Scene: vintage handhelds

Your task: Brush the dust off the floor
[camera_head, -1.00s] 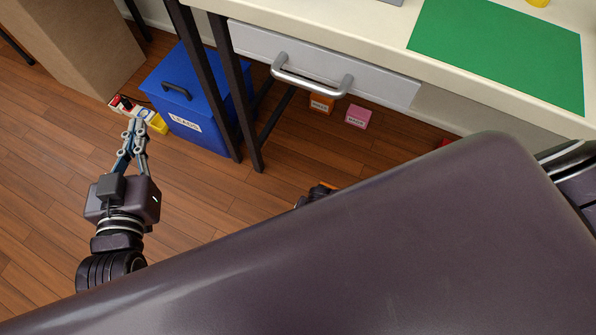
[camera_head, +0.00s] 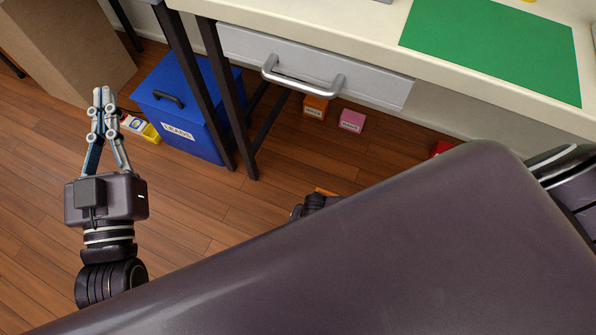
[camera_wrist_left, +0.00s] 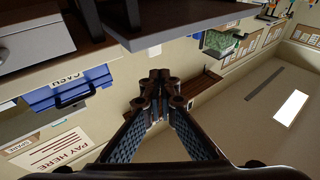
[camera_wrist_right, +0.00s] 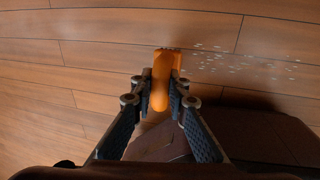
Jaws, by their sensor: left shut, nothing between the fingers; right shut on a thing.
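My right gripper (camera_wrist_right: 158,92) is shut on an orange brush (camera_wrist_right: 160,90), seen in the right wrist view just above the wooden floor. Dust (camera_wrist_right: 245,62) lies as pale specks on the floor (camera_wrist_right: 110,55), right of the brush head in that view. In the head view only a small orange piece of the brush (camera_head: 324,191) shows beside my dark body, which hides the right gripper and the dust. My left gripper (camera_head: 102,95) is shut and empty, held over the floor left of the blue bin; its closed fingers also show in the left wrist view (camera_wrist_left: 157,88).
A blue lidded bin (camera_head: 190,110) stands beside the desk legs, with a yellow and white item (camera_head: 140,127) next to it. An orange box (camera_head: 315,107) and a pink box (camera_head: 352,120) sit under the desk drawer (camera_head: 310,65). Open floor lies at the left.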

